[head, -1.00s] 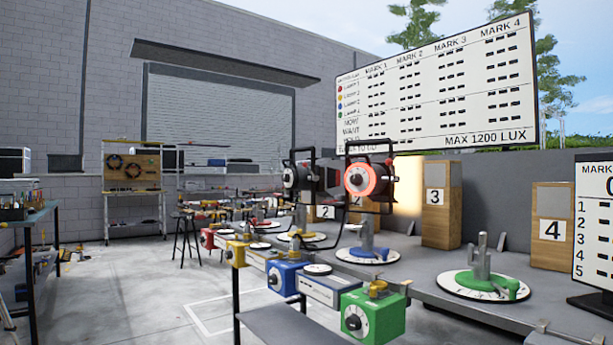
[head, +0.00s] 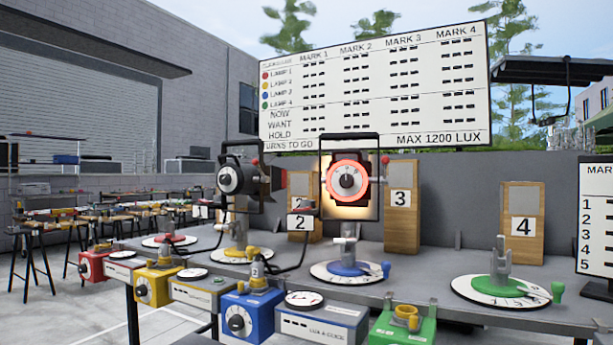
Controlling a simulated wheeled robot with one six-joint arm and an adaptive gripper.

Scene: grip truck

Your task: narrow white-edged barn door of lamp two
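Lamp two, by the board's yellow mark, is the black spotlight (head: 232,180) over the yellow-and-white dial (head: 241,255). It shows a round pale dial on its near end. Dark flaps (head: 267,184) stick out on its right side. They are small and dark, and I cannot pick out a narrow white-edged door among them. A second lamp with an orange-red ring (head: 348,179) stands to its right over the blue dial (head: 347,272). My gripper is not in view.
A long grey bench (head: 425,262) carries the dials, with a green one (head: 499,289) at right. Yellow (head: 155,286), blue (head: 248,314) and green (head: 402,327) boxes line the front. Wooden marker blocks 3 (head: 401,210) and 4 (head: 522,224) stand behind. Open floor lies at lower left.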

